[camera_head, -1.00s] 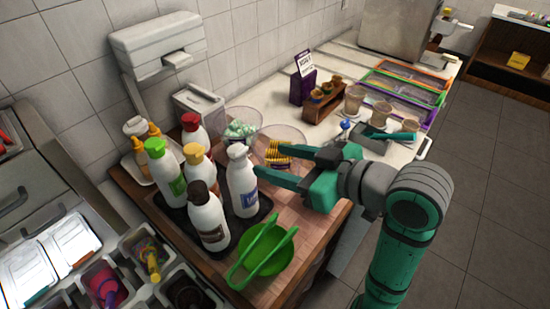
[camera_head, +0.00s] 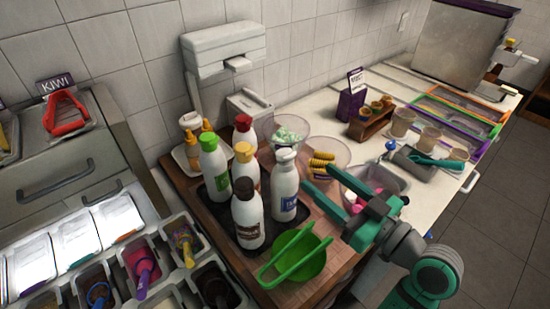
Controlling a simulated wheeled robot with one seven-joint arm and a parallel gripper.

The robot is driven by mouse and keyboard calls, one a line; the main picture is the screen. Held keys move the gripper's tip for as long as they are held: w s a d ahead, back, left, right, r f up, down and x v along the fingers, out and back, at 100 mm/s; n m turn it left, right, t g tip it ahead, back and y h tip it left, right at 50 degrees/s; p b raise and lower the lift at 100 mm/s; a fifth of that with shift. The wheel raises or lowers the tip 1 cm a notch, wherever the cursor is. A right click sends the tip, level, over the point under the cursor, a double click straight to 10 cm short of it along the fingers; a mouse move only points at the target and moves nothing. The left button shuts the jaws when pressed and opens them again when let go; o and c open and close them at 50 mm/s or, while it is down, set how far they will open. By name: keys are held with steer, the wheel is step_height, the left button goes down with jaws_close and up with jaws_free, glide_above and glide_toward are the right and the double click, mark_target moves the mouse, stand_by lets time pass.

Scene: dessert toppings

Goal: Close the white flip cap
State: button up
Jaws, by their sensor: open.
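The white bottle with the white cap (camera_head: 284,190) stands upright at the right of a group of bottles on a dark tray (camera_head: 213,207). Its white flip cap (camera_head: 286,154) is on top; it is too small to tell how far its lid stands open. My gripper (camera_head: 319,175) is open, its two green fingers pointing left toward this bottle. The fingertips are just right of the bottle, lower in the picture than the cap, with nothing between them. I cannot tell whether a finger touches the bottle.
Bottles with green (camera_head: 214,165), yellow (camera_head: 245,165), red (camera_head: 244,130) and brown (camera_head: 247,212) caps crowd the tray. A green bowl with tongs (camera_head: 305,257) stands in front. Clear bowls (camera_head: 289,127) of toppings are behind. A wall dispenser (camera_head: 224,48) hangs above.

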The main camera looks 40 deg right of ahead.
mark_target(292, 156)
steer(key=w, duration=0.7)
steer(key=w+a, duration=0.1)
steer(key=w, duration=0.2)
steer(key=shift+w, duration=0.35)
steer(key=c, duration=1)
steer(key=shift+f, duration=0.1)
steer(key=shift+c, duration=0.2)
